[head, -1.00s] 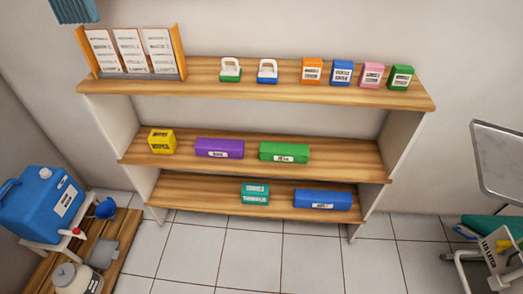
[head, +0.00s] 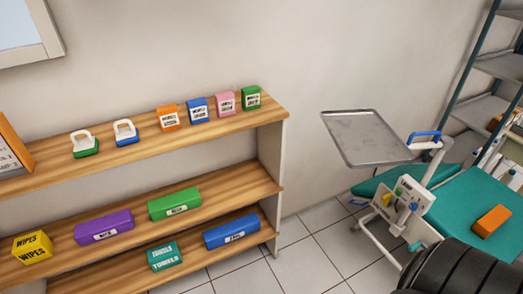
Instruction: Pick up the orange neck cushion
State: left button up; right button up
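An orange block-shaped cushion (head: 491,221) lies on the teal padded surface (head: 455,211) of a reclined chair or couch at the right of the head view. It looks like the orange neck cushion, and its whole top face shows. Neither of my grippers is in view, so nothing is seen touching the cushion.
A metal tray (head: 365,137) on a stand with a white instrument unit (head: 405,205) stands left of the cushion. A dark ribbed shape (head: 465,272) covers the bottom right corner. A wooden shelf unit (head: 225,195) with boxes fills the left. Tiled floor is clear between.

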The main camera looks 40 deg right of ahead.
aim_at(489, 222)
jog(key=z, duration=2.95)
jog(key=u, duration=0.25)
jog(key=i, duration=0.05)
